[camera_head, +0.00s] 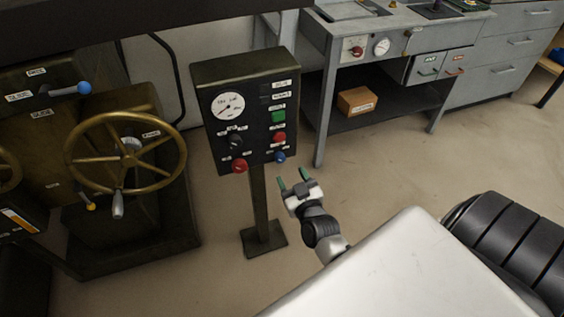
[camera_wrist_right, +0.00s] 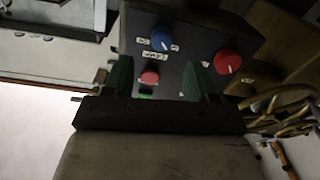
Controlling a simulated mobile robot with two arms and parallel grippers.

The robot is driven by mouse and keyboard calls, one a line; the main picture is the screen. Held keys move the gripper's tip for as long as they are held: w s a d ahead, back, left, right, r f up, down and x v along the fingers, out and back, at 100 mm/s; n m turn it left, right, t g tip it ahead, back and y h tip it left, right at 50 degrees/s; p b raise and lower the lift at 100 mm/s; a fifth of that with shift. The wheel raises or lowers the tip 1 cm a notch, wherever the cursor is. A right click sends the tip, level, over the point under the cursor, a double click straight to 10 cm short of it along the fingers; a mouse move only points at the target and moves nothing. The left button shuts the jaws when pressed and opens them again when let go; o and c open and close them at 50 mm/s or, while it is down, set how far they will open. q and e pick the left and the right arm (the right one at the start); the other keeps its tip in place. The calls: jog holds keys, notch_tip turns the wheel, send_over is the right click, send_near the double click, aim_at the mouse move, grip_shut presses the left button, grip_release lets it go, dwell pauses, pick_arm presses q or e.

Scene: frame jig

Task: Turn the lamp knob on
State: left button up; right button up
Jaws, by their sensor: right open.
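A dark control panel (camera_head: 252,110) stands on a post. A blue knob (camera_head: 280,156) sits at its lower right, with small labels beside it; it also shows in the right wrist view (camera_wrist_right: 162,38), with a white pointer mark. The label there seems to read LAMP, upside down. A red knob (camera_head: 239,166) sits at the panel's lower left. My right gripper (camera_head: 293,178) is open and empty, its green fingers apart just below and right of the blue knob, not touching it. In the right wrist view its fingers (camera_wrist_right: 157,82) frame a red button (camera_wrist_right: 150,77). My left gripper is not in view.
The panel also carries a round gauge (camera_head: 228,106), a black knob (camera_head: 235,141), a green button (camera_head: 278,116) and a red button (camera_head: 279,137). A machine with a brass handwheel (camera_head: 125,152) stands left. A grey workbench (camera_head: 400,58) stands behind. Floor around the post is clear.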

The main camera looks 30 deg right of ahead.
aim_at(282, 161)
jog(key=x, duration=0.7)
jog(key=shift+w+a+b, duration=0.1)
jog(key=shift+w+b, duration=0.1)
jog(key=shift+b, duration=0.2)
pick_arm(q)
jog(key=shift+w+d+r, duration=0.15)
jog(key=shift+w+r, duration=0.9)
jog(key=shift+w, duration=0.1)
pick_arm(e)
jog(key=c, duration=0.9)
